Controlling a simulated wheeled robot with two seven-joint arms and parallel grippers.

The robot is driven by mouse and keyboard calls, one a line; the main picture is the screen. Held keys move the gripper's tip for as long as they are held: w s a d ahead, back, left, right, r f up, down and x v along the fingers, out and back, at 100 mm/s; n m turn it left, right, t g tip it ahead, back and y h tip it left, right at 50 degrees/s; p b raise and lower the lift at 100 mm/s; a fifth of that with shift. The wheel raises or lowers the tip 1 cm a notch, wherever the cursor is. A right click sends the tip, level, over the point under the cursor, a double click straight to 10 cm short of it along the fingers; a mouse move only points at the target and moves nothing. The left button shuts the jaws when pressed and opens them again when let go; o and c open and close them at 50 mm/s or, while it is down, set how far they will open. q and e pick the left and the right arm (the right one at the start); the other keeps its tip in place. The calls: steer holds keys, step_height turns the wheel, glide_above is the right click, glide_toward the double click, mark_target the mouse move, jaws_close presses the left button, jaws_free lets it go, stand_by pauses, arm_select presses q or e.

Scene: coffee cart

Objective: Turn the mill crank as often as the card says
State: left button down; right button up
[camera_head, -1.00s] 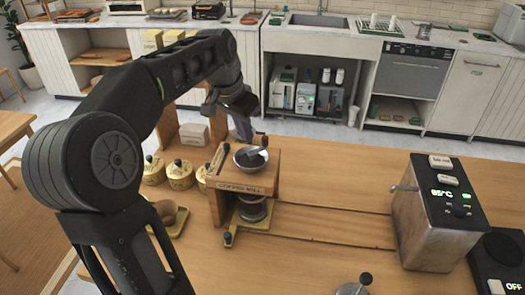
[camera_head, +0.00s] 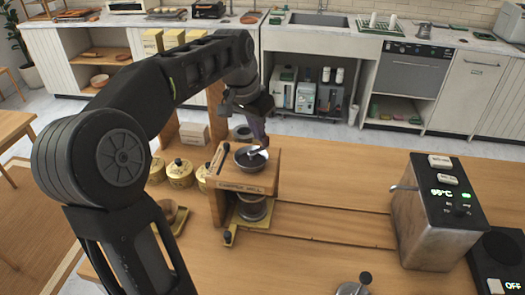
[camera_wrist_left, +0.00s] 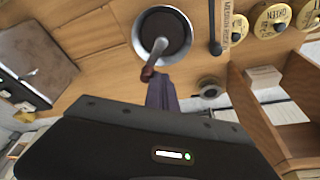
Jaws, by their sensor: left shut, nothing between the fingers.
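The wooden coffee mill (camera_head: 247,186) stands upright on the table, with a dark round bowl (camera_head: 243,162) on top and a round container (camera_head: 252,208) in its lower opening. A metal crank (camera_head: 258,151) lies across the bowl. In the left wrist view the crank arm (camera_wrist_left: 155,56) runs from the bowl's middle to a red-brown knob (camera_wrist_left: 148,74) past the rim. My left gripper (camera_head: 261,141) is shut and empty, fingers down at the crank's knob end; I cannot tell if it touches. A lettered strip (camera_wrist_left: 240,18) lies beside the bowl, only partly legible. My right gripper is out of view.
Yellow lidded tins (camera_head: 180,173) stand left of the mill. A metal machine (camera_head: 432,220) with a lit temperature display stands at right. A small metal item with a black knob (camera_head: 364,279) is at the front. The table between mill and machine is clear.

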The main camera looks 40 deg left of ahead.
arm_select(q)
steer(key=shift+d, duration=0.1)
steer(key=shift+d, duration=0.9)
steer(key=shift+s+d+b, duration=0.25)
steer(key=shift+d+b, duration=0.15)
steer(key=shift+d, duration=0.1)
steer(key=shift+w+a+p, duration=0.3)
steer(key=shift+w+p, duration=0.05)
steer(key=shift+w, duration=0.15)
steer(key=shift+r, duration=0.1)
